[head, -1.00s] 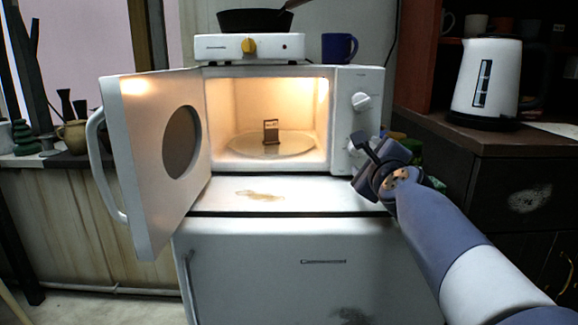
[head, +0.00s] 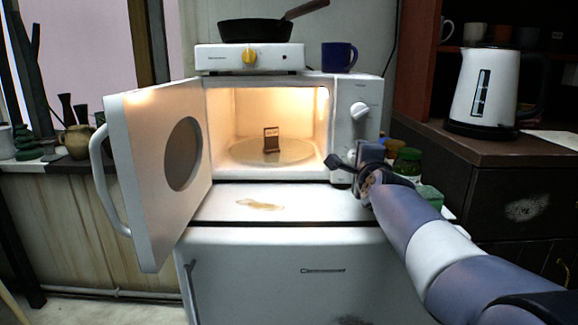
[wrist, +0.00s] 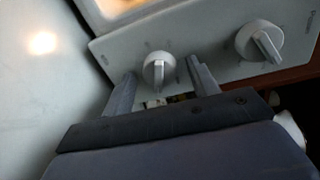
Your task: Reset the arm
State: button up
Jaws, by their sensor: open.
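My gripper (head: 343,163) is in front of the lower right of the microwave, near its control panel, and holds nothing. In the wrist view its two fingers (wrist: 160,85) are spread apart, with the lower knob (wrist: 159,68) showing between and beyond them. I cannot tell whether a finger touches the panel. The upper knob (wrist: 262,42) is to the right in that view. The white microwave (head: 345,110) has its door (head: 150,190) wide open to the left. Inside, a small dark item (head: 271,139) stands on the glass turntable (head: 245,152) under a warm light.
A hotplate (head: 225,57) with a black pan (head: 250,32) and a blue mug (head: 338,56) stand on the microwave. A green-lidded jar (head: 407,160) is close behind my arm. A white kettle (head: 482,88) stands on the dark cabinet at right.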

jog(key=shift+n, duration=0.3)
jog(key=n+p, duration=0.1)
jog(key=p, duration=0.1)
jog(key=n+p, duration=0.1)
jog(key=p, duration=0.1)
jog(key=shift+r, duration=0.25)
jog(key=shift+n+p, duration=0.7)
jog(key=shift+f+n+p, duration=0.2)
jog(key=shift+n+p, duration=0.3)
jog(key=shift+p, duration=0.05)
